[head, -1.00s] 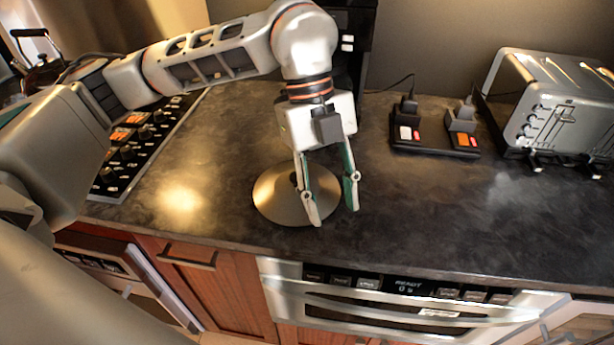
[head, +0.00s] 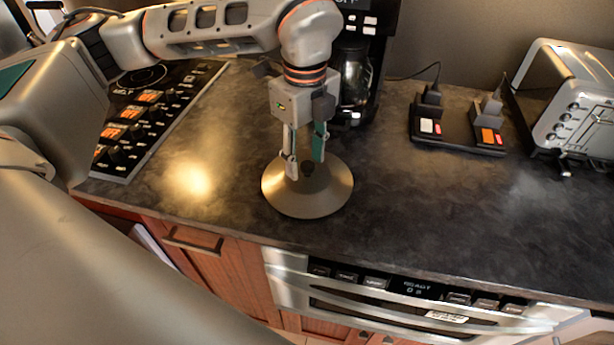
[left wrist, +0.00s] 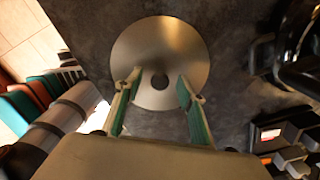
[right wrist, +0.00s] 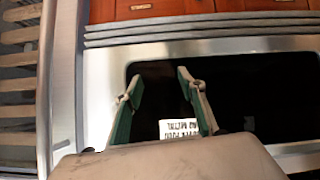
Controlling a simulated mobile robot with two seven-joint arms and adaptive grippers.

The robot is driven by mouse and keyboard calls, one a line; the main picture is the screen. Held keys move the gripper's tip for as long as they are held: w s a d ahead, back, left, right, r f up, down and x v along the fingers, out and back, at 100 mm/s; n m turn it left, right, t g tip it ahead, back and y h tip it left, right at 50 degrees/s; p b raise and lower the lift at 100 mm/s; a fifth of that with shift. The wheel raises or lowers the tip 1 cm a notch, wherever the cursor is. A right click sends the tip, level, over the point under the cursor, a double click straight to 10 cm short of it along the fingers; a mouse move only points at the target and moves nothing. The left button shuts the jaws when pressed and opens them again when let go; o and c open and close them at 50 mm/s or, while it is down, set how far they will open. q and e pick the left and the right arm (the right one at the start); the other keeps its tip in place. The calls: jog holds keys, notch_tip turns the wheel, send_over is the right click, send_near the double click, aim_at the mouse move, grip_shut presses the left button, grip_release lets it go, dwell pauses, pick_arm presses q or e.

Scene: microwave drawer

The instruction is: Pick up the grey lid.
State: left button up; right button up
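The grey lid (head: 312,204) is a round metal disc with a small dark knob (head: 307,169) at its middle. It lies on the dark counter near the front edge, and also shows in the left wrist view (left wrist: 160,42). My left gripper (head: 305,167) points down over the lid, its fingers apart on either side of the knob. In the left wrist view the knob sits between the fingertips, with gaps on both sides. My right gripper (right wrist: 156,82) is open and empty, facing the steel appliance front (right wrist: 225,45); it is out of the head view.
A black coffee maker (head: 360,75) stands behind the lid. A stove (head: 140,125) is to the left. A black holder with switches (head: 458,132) and a steel toaster (head: 570,100) stand to the right. The counter right of the lid is clear.

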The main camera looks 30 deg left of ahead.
pick_arm(q)
jog(key=shift+f, duration=0.45)
grip_shut()
jog(key=shift+r, duration=0.1)
